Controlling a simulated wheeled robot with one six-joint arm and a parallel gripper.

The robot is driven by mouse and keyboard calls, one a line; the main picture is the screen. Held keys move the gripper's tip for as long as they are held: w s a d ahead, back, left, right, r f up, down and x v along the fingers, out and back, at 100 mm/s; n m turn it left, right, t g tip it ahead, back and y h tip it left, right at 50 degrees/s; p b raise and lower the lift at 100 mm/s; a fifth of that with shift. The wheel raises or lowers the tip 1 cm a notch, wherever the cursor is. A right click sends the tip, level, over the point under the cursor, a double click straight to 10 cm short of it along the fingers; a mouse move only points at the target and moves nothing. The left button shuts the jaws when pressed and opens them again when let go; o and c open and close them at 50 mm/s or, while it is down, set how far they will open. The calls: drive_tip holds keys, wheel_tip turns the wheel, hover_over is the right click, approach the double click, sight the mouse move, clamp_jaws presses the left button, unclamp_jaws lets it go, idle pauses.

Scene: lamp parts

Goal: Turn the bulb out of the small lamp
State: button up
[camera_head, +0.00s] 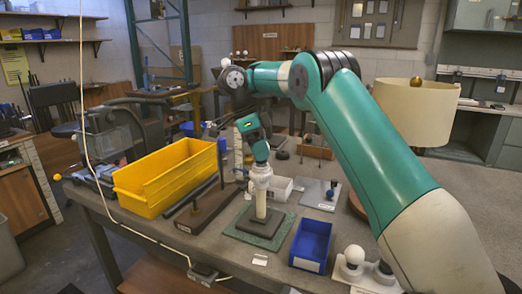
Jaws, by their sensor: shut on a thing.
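The small lamp stands on a dark square base on a green mat, with a short white post (261,203) rising from it. My gripper (260,163) comes down from above onto the top of the post. It is shut there, in line with the post. The white bulb between the jaws is mostly hidden and hard to tell from the white parts around it. I cannot tell whether the bulb's thread is still in the socket.
A yellow bin (168,178) stands left of the lamp, a blue bin (311,246) to its right front. A white round bulb (354,254) sits in a holder at the front edge. A shaded lamp (416,112) stands at right, partly behind my arm. A cord hangs at left.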

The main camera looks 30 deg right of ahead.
drive_tip(key=shift+r+p, duration=0.8)
drive_tip(key=shift+r+p, duration=1.55)
wheel_tip(320, 180, up, 4)
drive_tip(key=p, duration=0.4)
drive_tip(key=shift+r, duration=0.1)
